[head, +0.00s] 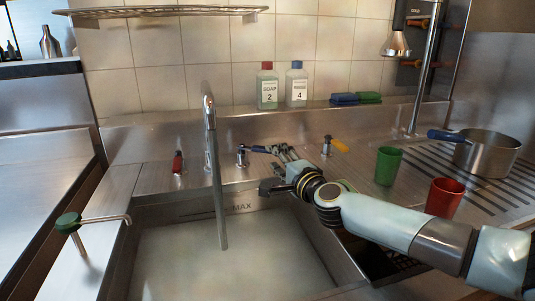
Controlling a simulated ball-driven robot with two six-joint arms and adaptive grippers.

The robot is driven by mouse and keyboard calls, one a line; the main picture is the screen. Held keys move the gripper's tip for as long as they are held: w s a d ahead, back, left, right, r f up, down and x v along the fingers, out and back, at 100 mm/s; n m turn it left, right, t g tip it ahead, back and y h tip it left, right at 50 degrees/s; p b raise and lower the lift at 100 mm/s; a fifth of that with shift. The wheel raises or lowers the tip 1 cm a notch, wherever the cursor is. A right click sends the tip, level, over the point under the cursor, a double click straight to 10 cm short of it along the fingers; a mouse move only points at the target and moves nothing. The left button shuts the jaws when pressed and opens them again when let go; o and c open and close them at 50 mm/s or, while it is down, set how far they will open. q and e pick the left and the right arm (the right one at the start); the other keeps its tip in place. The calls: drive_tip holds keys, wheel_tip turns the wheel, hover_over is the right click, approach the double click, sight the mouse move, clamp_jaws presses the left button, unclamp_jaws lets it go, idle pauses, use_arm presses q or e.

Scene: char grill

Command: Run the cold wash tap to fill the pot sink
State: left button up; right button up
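Behind the sink are a red-handled tap (178,162) and a blue-handled tap (260,149), whose handle points right. My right gripper (272,170) is at the back rim, just right of and below the blue handle, fingers spread apart. Its upper finger is close to the handle tip; contact cannot be told. My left gripper is out of view.
A yellow-handled tap (338,145) is right of my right gripper. A green cup (388,166), red cup (444,198) and pot (487,153) stand on the right drainboard. Soap bottles (268,86) stand behind. A green-knobbed lever (68,222) is at left.

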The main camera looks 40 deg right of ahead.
sight(257, 151)
drive_tip(key=x, duration=0.5)
drive_tip(key=shift+b, duration=0.4)
drive_tip(key=shift+c, duration=0.2)
clamp_jaws()
